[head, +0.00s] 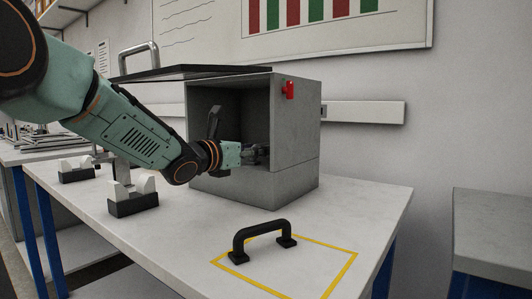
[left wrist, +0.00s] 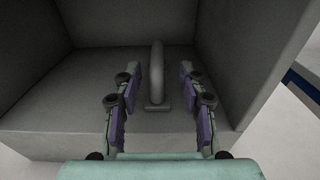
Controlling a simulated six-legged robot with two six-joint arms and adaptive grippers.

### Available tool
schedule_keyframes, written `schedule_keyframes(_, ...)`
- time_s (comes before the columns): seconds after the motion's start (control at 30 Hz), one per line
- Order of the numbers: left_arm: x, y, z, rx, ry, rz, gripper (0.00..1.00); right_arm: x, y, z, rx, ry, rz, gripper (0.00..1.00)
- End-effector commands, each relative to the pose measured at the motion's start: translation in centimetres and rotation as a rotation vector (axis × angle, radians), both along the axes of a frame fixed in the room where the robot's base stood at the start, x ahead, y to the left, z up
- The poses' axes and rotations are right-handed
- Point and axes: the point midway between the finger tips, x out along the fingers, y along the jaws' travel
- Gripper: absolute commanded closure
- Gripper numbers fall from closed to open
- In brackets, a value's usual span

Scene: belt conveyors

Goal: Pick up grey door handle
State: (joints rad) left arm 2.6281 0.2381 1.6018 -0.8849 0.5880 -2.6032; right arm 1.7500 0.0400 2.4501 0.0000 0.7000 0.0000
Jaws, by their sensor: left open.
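A grey door handle (left wrist: 157,72) stands on the floor inside the grey box (head: 297,130), seen nearly end-on in the left wrist view. My left gripper (head: 256,153) reaches into the box through its open front. In the left wrist view its two fingers are open, one on each side of the handle, with a gap on both sides. In the head view the handle is not clearly seen behind my gripper. My right gripper is in neither view.
A dark panel (head: 205,72) with a metal handle (head: 139,58) lies level at the box top. A black handle (head: 262,238) stands within a yellow outline on the white table (head: 180,245). Black-and-white holders (head: 133,204) stand at left. A red part (head: 288,90) sits on the box.

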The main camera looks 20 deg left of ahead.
Motion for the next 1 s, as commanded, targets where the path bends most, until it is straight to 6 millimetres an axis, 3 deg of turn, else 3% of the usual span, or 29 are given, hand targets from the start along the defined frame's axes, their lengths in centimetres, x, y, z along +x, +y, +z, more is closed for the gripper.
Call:
schedule_keyframes(0.43, 4.6, -1.3, -0.2, 0.001, 0.000, -0.001, 0.58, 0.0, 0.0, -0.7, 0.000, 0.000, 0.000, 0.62)
schedule_keyframes(0.8, 5.4, -1.6, -0.2, -0.001, 0.000, -0.001, 0.58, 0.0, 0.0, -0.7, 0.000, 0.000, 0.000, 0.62)
schedule_keyframes(1.0, 5.4, -1.6, -0.2, -0.001, 0.000, -0.001, 0.75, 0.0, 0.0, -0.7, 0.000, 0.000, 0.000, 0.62)
